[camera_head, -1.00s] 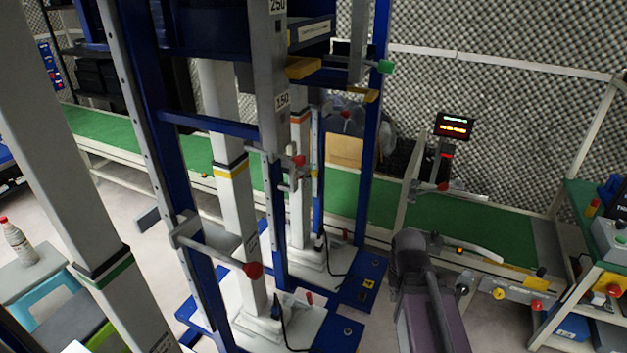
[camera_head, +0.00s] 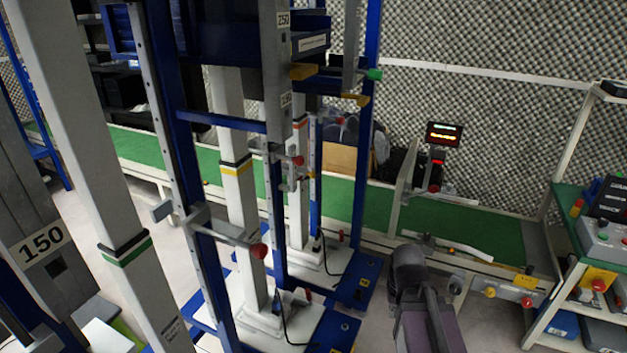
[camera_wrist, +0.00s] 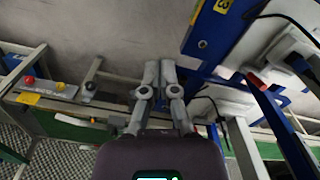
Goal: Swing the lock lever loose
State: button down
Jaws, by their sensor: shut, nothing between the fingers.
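Several levers with coloured ball knobs show in the head view, and I cannot tell which is the lock lever. A grey lever with a red knob (camera_head: 259,250) sticks out level from the nearest blue post (camera_head: 183,160). A smaller red-knobbed lever (camera_head: 297,160) sits on the post behind it, and a green knob (camera_head: 374,74) is higher up. My gripper (camera_wrist: 160,72) is shut and empty in the wrist view, apart from any lever, with its fingers close together over the floor. In the head view my arm is at lower centre right; the fingertips are hidden there.
White lift columns stand on blue bases (camera_head: 365,285). A green conveyor (camera_head: 470,228) runs behind, with a lit display (camera_head: 443,135) above it. A bench (camera_head: 565,250) with control boxes is at the right.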

jog(key=shift+d, duration=0.15)
jog(key=shift+d, duration=0.3)
jog(key=shift+d, duration=0.1)
